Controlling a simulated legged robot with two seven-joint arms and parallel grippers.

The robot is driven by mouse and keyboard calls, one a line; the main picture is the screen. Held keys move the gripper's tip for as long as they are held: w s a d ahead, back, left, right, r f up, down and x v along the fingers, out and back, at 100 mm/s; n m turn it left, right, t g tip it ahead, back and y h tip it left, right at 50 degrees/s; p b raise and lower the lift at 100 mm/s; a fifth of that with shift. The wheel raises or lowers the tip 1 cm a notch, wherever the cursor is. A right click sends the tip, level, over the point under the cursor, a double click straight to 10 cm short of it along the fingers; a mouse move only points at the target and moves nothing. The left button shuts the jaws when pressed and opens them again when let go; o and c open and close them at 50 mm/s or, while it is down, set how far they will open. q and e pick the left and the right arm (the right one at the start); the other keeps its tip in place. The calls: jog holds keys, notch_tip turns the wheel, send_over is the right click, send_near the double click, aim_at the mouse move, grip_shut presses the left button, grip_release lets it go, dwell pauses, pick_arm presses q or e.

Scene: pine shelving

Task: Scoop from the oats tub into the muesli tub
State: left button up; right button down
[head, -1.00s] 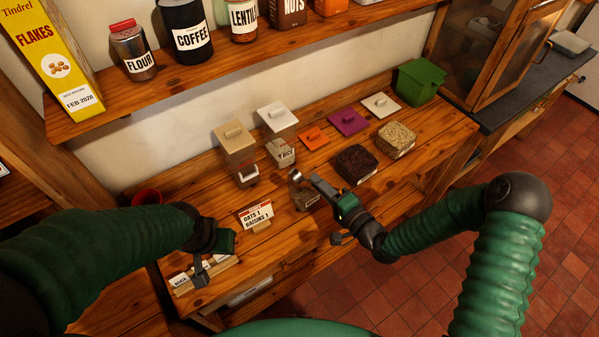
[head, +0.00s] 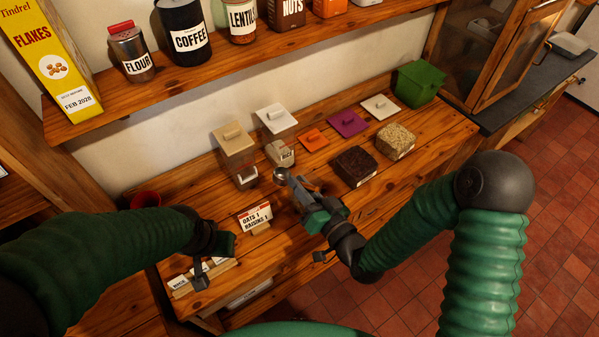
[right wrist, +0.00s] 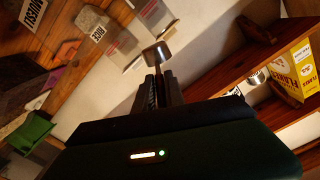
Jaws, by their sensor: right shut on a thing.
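My right gripper (head: 303,196) is shut on a metal scoop (head: 281,174), raised near the table's middle; the scoop also shows in the right wrist view (right wrist: 157,54). I cannot tell whether its bowl holds anything. A tub with pale, flaky contents (head: 398,137), which look like oats, stands open at the right; its label is unreadable. An open tub with dark contents (head: 354,163) stands beside it. A MUESLI label (right wrist: 32,12) shows in the right wrist view; its tub is mostly hidden by my right gripper in the head view. My left gripper (head: 207,268) is by the card rack; its opening is unclear.
A card (head: 255,217) reads OATS 1, RAISINS 1. Two lidded tubs, tan (head: 234,140) and white (head: 276,118), stand at the back. Orange (head: 313,139), purple (head: 348,123) and white (head: 381,107) lids lie flat. A green box (head: 420,82) stands back right. A shelf overhangs behind.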

jog(key=shift+s+a+r, duration=0.15)
jog(key=shift+a+r, duration=0.05)
jog(key=shift+r, duration=0.05)
jog(key=shift+a, duration=0.1)
jog(key=shift+n, duration=0.3)
jog(key=s+a+r+n, duration=0.1)
jog(key=a, duration=0.1)
jog(key=s+a+r+n, duration=0.1)
jog(key=s+r+n, duration=0.1)
jog(key=shift+s+a+t, duration=0.15)
jog(key=shift+a+t, duration=0.15)
jog(key=shift+a, duration=0.1)
